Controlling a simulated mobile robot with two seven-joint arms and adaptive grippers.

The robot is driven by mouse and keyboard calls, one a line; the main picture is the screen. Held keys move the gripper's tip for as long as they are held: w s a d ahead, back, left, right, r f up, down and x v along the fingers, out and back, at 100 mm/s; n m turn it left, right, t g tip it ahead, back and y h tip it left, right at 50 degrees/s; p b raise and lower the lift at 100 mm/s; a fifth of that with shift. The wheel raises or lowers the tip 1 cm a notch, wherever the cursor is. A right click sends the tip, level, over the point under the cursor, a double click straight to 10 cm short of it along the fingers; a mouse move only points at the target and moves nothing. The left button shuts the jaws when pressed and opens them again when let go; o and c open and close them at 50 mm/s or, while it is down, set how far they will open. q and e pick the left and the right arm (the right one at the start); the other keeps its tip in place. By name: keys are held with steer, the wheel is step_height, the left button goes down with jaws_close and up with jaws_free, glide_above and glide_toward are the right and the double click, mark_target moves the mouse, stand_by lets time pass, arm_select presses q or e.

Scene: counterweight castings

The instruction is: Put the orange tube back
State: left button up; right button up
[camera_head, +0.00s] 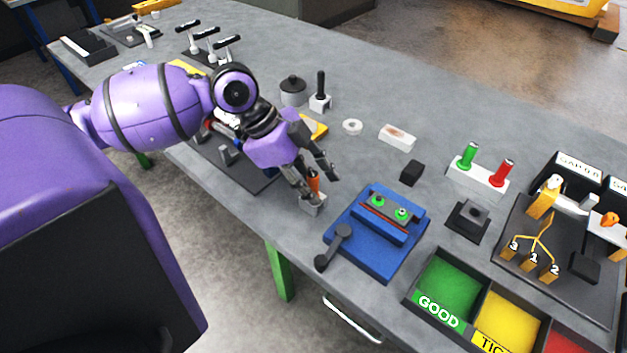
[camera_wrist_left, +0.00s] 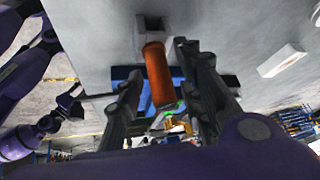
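The orange tube (camera_head: 314,184) is upright at a small light-grey holder block (camera_head: 312,205) near the table's front edge. My left gripper (camera_head: 321,189) is around the tube, one finger on each side. The fingers stand wider than the tube, with gaps beside it. In the left wrist view, the tube (camera_wrist_left: 158,75) lies between the spread fingers (camera_wrist_left: 158,62). The holder (camera_wrist_left: 153,24) shows a dark opening beyond it. How deep the tube sits is hidden. A purple arm in the left wrist view ends in a dark, small gripper (camera_wrist_left: 72,105), probably my right one; its fingers are unclear.
A blue fixture (camera_head: 365,247) with a black lever stands just right of the holder. A white ring (camera_head: 352,127), a white block (camera_head: 397,137) and a black block (camera_head: 411,172) lie behind. Sorting bins (camera_head: 413,299) are at the front right. The table between is partly clear.

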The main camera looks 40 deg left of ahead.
steer(key=shift+a, duration=0.1)
